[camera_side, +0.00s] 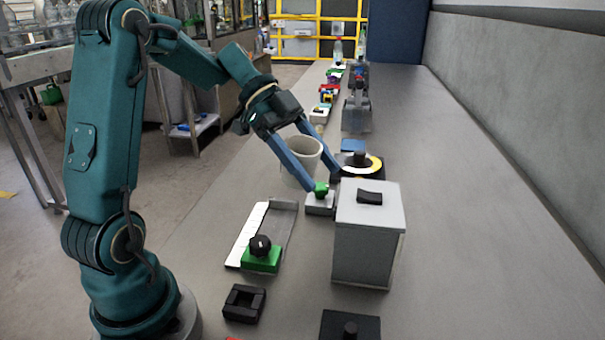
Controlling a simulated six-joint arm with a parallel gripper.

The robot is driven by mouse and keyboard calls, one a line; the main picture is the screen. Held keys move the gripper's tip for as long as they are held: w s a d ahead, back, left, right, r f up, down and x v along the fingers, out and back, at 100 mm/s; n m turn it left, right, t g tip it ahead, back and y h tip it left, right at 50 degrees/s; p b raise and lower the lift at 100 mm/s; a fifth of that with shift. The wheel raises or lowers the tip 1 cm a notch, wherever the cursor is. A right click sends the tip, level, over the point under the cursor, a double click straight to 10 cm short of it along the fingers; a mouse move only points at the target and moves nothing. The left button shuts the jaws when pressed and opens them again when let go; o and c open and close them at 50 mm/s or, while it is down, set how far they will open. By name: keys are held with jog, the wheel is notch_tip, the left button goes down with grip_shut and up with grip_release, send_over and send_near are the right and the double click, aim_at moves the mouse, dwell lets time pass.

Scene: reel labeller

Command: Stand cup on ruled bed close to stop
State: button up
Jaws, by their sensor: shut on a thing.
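A pale grey, open-topped cup (305,147) stands upright beyond my gripper, partly hidden by the near finger. The ruled bed (247,232) is a shallow grey tray with a white strip along its left side. A green block with a black knob (261,255), which looks like the stop, sits at its near end. My gripper (325,186) points down and right, its blue fingers to the right of the bed. The fingertips look shut on the green knob of a small grey block (320,204). I cannot tell whether that block touches the bench.
A grey box (365,238) with a black handle stands close right of the small block. A dark disc with a yellow-white ring (373,165) lies behind it. A black square frame (244,304) and black plate (350,327) lie in front. The bench's right side is clear.

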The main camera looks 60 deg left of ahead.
jog(key=w+a+f+h, duration=0.2)
jog(key=w+a+f, duration=0.15)
jog(key=a, duration=0.45)
jog(key=n+t, duration=0.1)
jog(key=t, duration=0.1)
send_over(289, 222)
notch_tip(289, 222, down, 7)
jog(key=shift+f, duration=2.35)
jog(key=shift+f, duration=0.1)
